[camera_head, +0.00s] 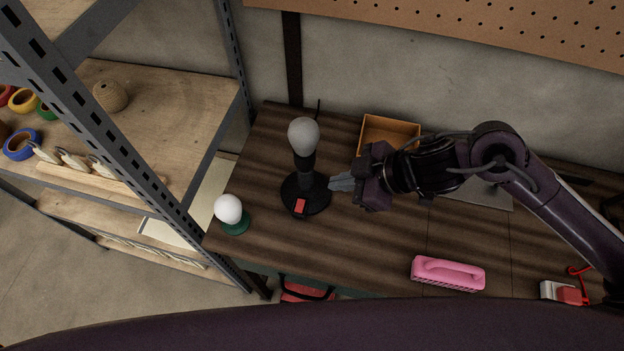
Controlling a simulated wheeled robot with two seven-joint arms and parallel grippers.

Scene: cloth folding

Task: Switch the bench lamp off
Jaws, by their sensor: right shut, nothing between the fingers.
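The bench lamp (304,139) stands upright on the workbench, with a grey bulb on a black stem. The bulb looks unlit. Its round black base (318,201) carries a red switch (300,206) at the front. My right gripper (332,184) reaches in from the right, shut and empty. Its fingertips are close beside the right edge of the lamp base; I cannot tell whether they touch it. My left gripper does not show.
A white ball on a green base (235,221) stands left of the lamp. An orange open box (364,137) is behind my right gripper. A pink brush (447,273) lies at the front of the dark wooden bench (330,250). A metal shelf (190,130) stands at left.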

